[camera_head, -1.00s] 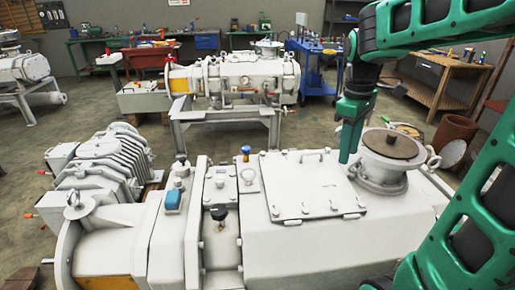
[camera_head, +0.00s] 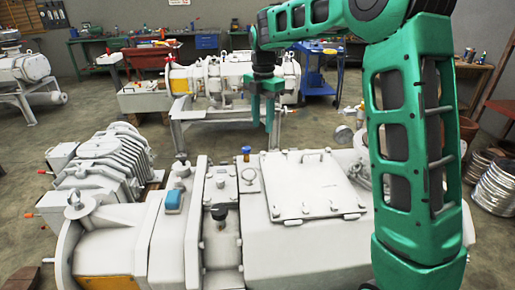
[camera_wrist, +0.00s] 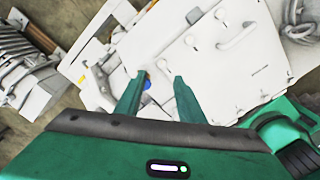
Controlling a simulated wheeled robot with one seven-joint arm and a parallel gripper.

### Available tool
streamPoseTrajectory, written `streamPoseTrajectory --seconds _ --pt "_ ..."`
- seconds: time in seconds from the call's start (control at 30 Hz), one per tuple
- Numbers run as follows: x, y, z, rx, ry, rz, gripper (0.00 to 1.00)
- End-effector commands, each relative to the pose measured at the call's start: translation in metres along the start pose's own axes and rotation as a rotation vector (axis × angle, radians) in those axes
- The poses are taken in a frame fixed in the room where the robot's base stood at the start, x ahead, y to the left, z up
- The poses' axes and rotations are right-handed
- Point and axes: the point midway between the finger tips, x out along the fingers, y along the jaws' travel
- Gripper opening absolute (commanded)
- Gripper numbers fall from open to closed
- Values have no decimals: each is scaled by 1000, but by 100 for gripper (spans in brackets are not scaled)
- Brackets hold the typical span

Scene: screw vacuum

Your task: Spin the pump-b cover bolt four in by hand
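The near white pump has a flat rectangular cover (camera_head: 310,190) with a handle at its far edge and small bolts along its edges. I cannot tell which bolt or pump is the one called pump-b. My gripper (camera_head: 262,124) hangs fingers-down above the far side of this pump, left of the cover's middle. In the wrist view its two fingers (camera_wrist: 160,78) are apart with nothing between them. The cover (camera_wrist: 220,55) shows there beyond the fingers, with several small round bolts and a handle (camera_wrist: 237,38). A blue knob (camera_wrist: 147,84) shows partly behind the left finger.
A second white pump (camera_head: 225,80) stands on a frame behind. A ribbed grey pump (camera_head: 105,160) is at left.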

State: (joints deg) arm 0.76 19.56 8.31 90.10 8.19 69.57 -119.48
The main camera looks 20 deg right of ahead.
Motion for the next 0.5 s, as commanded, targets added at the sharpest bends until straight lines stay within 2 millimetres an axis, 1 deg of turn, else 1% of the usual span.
streamPoseTrajectory --seconds 0.3,0.5 --pt "55 -2 0 4 2 -5 35" --pt "83 -2 1 5 1 -3 35"
